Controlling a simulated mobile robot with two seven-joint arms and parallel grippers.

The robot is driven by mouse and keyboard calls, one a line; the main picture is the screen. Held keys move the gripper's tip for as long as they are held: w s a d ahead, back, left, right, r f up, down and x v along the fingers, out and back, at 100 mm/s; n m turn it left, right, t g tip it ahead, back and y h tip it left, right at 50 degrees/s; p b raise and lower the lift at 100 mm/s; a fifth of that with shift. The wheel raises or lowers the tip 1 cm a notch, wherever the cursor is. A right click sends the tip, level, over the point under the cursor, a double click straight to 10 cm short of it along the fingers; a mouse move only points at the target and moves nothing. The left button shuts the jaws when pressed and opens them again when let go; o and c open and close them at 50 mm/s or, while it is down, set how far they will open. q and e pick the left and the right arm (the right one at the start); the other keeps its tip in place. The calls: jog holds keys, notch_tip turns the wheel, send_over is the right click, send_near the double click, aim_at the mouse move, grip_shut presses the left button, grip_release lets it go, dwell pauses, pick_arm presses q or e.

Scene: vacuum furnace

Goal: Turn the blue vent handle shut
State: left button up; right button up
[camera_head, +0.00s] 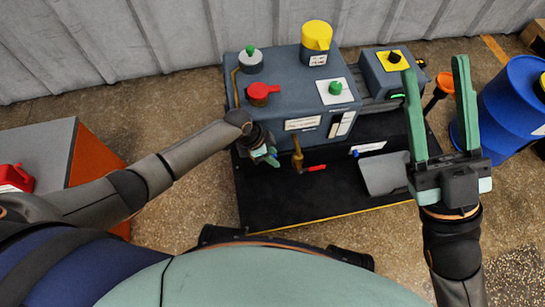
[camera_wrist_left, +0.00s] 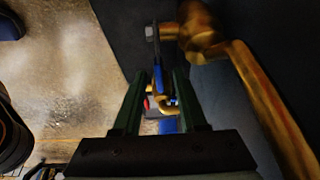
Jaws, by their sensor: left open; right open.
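The blue vent handle (camera_wrist_left: 158,78) is a thin blue lever near a brass valve (camera_wrist_left: 200,35) in the left wrist view. My left gripper (camera_wrist_left: 157,90) is open, with one dark finger on each side of the lever; whether either touches it I cannot tell. In the head view my left gripper (camera_head: 267,156) is at the machine's front left, low beside the brass pipe, and mostly hides the handle. My right gripper (camera_head: 436,68) is open and empty, raised at the right with its fingers pointing up.
A red lever (camera_head: 315,168) is right of the left gripper. A blue drum (camera_head: 510,100) stands right. A red can (camera_head: 14,178) is at the left.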

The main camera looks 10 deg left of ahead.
pick_arm(q)
grip_shut()
dwell(0.4)
